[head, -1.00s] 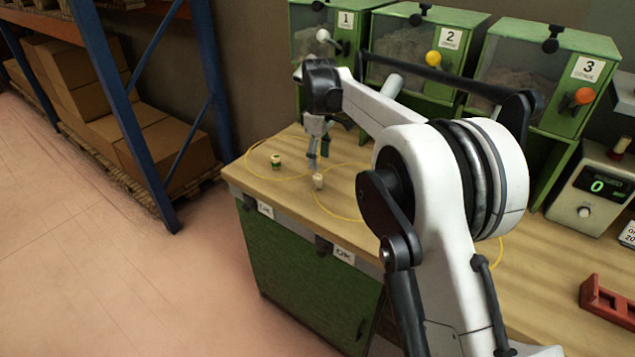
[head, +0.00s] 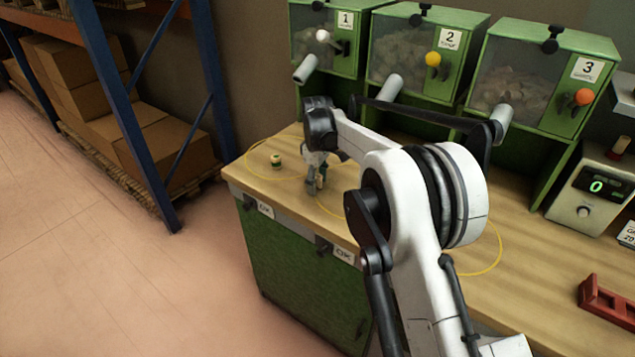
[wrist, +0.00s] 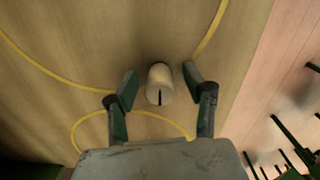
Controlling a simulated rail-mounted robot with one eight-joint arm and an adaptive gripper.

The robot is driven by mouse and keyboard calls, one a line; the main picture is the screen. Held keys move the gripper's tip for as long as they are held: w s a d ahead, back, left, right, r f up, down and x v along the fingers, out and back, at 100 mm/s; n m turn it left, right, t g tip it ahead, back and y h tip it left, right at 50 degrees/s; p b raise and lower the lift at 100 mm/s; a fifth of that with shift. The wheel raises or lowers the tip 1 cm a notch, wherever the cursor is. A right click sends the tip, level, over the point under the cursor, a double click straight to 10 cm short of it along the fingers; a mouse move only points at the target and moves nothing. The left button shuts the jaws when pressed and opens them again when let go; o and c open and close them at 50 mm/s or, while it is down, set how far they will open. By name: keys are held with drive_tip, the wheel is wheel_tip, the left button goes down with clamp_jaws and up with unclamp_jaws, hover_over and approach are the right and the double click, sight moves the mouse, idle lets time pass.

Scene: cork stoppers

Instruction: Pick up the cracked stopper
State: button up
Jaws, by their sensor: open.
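A pale cork stopper (wrist: 160,84) with a dark slit down its near side stands on the wooden bench. In the wrist view it lies between the tips of my gripper (wrist: 160,78), with a gap to each finger. My gripper is open. In the head view my gripper (head: 316,184) is low over the left front of the bench, and the stopper is mostly hidden by the fingers. Another stopper (head: 276,161), with a green band, stands to the left inside a yellow ring. I cannot tell whether it is cracked.
The wooden bench (head: 550,277) has yellow rings (head: 497,262) marked on it. Green bins numbered 1 to 3 (head: 532,78) stand at the back. A scale-like box (head: 590,200) and a red holder (head: 606,303) are at the right. The bench's front edge is close to my gripper.

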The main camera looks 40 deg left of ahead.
drive_tip(key=c, duration=0.8)
drive_tip(key=shift+r, duration=0.15)
